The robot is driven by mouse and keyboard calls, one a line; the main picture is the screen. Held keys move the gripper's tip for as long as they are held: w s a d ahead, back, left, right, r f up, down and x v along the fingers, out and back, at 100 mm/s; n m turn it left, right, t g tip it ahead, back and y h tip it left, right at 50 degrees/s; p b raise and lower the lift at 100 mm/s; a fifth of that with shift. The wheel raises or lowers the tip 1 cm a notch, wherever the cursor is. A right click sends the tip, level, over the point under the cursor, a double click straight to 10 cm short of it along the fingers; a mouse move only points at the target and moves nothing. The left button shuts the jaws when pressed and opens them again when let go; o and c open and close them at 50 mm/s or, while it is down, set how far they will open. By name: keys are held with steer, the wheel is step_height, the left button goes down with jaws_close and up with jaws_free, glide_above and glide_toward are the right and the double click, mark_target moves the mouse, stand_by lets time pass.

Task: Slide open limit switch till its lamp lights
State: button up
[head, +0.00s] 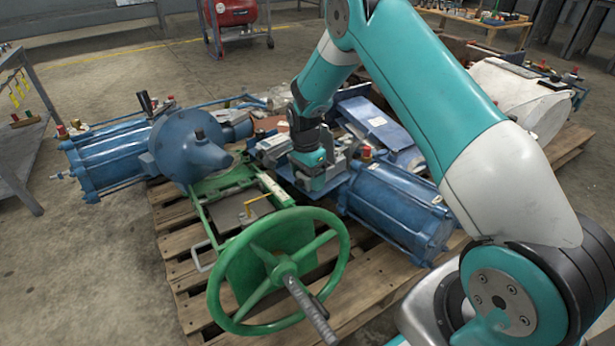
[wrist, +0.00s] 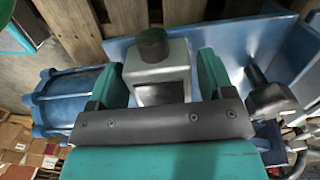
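A grey box-shaped housing with a dark round cap, which looks like the limit switch (wrist: 160,72), sits on a blue plate (wrist: 236,42) in the wrist view. The cap is dark; I see no lit lamp, and cannot tell whether this cap is the lamp. My gripper (wrist: 162,90) has its teal fingers apart, one on each side of the housing. A narrow gap shows at the right finger; contact at the left finger is unclear. In the head view my gripper (head: 314,182) points down among the blue actuator parts and hides much of the switch.
A green handwheel (head: 214,290) stands in front on the wooden pallet (head: 180,270). Blue cylinders lie left (head: 110,160) and right (head: 400,205) of my gripper. In the wrist view, a black fitting (wrist: 270,98) stands close right of the fingers.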

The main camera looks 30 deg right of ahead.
steer(key=c, duration=1)
steer(key=shift+w+r+p, duration=0.2)
steer(key=shift+w+p, duration=0.1)
steer(key=shift+p, duration=0.65)
steer(key=shift+w+a+f, duration=0.1)
steer(key=shift+f, duration=0.1)
steer(key=o, duration=1.3)
steer(key=shift+c, duration=0.2)
steer(key=shift+r, duration=0.1)
step_height(320, 180, up, 17)
steer(key=w+p, duration=0.1)
steer(key=p, duration=0.6)
steer(key=shift+w+a+p, duration=0.15)
steer(key=shift+w+p, duration=0.1)
steer(key=shift+p, duration=0.15)
steer(key=shift+r, duration=0.15)
